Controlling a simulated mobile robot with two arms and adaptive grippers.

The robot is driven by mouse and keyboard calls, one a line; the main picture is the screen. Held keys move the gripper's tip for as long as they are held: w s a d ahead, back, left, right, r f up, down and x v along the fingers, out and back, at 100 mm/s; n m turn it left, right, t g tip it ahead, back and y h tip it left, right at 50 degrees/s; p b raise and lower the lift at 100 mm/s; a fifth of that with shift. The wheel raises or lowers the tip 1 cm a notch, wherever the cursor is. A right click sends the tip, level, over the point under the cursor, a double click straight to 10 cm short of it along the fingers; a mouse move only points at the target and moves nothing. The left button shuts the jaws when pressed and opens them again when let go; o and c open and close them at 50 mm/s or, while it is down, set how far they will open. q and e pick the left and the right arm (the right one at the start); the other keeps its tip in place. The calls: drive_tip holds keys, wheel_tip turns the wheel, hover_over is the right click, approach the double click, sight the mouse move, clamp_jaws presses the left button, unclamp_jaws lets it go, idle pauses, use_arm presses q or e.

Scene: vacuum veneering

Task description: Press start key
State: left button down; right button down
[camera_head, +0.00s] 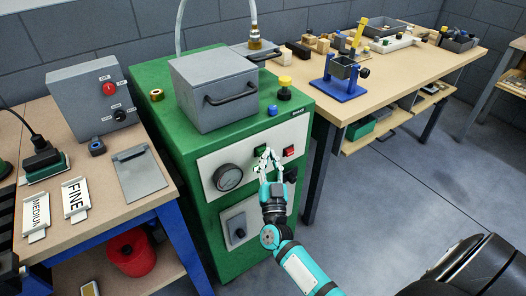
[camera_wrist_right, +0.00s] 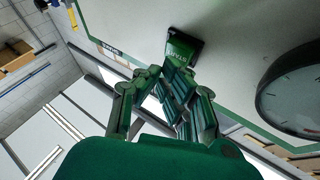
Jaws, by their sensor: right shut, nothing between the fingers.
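The start key is a green square button (camera_head: 259,150) on the white front panel (camera_head: 206,166) of the green machine (camera_head: 150,90). It also shows in the right wrist view as a green block (camera_wrist_right: 183,46) with white lettering. My right gripper (camera_head: 268,156) is shut and empty, just in front of the panel by the key. In the right wrist view its fingertips (camera_wrist_right: 172,72) point at the key's lower edge; I cannot tell whether they touch it. A red key (camera_head: 288,150) sits to the right of the green one. My left gripper is not in view.
A round gauge (camera_head: 227,177) is on the panel left of the keys. A grey box with a handle (camera_head: 213,90) stands on the machine, with a blue knob (camera_head: 272,110) near its front edge. Workbenches stand on both sides. The floor at right is clear.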

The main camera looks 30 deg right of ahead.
drive_tip(key=shift+s, duration=0.4)
drive_tip(key=s+p, duration=0.2)
drive_tip(key=s, duration=0.3)
drive_tip(key=shift+d, duration=0.2)
idle(0.7)
